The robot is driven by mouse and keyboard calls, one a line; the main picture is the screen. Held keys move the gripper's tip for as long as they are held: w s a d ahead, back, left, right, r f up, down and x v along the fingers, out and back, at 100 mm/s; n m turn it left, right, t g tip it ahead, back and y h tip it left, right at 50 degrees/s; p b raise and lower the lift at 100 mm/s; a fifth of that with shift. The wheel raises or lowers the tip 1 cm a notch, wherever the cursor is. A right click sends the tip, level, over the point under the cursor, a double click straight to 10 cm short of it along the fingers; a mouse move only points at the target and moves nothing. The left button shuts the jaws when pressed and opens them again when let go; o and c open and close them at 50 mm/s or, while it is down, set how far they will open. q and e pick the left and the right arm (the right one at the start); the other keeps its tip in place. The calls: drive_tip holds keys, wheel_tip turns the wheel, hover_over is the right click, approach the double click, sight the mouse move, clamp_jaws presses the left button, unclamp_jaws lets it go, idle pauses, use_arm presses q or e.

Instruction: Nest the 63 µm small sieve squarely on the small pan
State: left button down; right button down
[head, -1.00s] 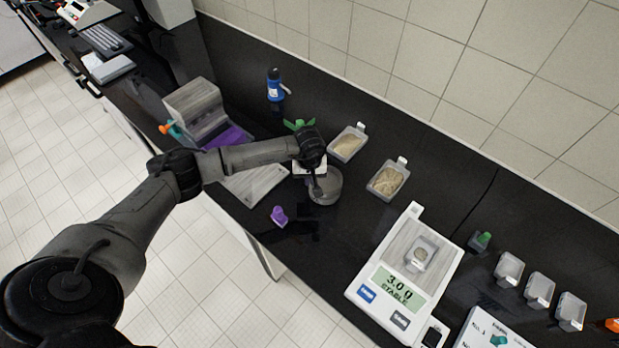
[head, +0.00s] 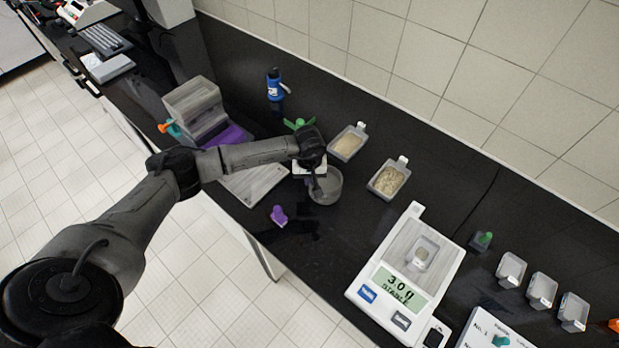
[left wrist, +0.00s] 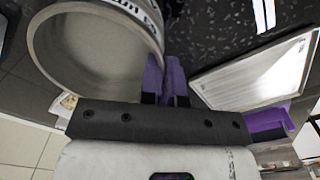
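A round, grey metal-walled sieve (head: 328,188) shows in the head view by the end of my left arm. In the left wrist view the sieve (left wrist: 92,52) fills the upper left, with partly cut-off lettering on its rim. My left gripper (head: 316,192) is at the sieve's left edge. Its purple fingers (left wrist: 166,80) are close together at the sieve wall, and appear shut on it. I cannot make out a separate small pan; whether one is under the sieve is hidden. My right gripper is not in view.
Two sample trays (head: 348,143) (head: 388,180) stand right of the sieve. A balance (head: 408,270) reads 3.0 g at front right. A purple item (head: 279,215) lies near the bench edge, with a grey board (head: 255,182) to the left.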

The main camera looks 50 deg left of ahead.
use_arm(q)
drive_tip(key=c, duration=1.2)
unclamp_jaws()
drive_tip(key=shift+c, duration=0.2)
drive_tip(key=shift+r+p, duration=1.8)
drive_tip(key=shift+r, duration=1.75)
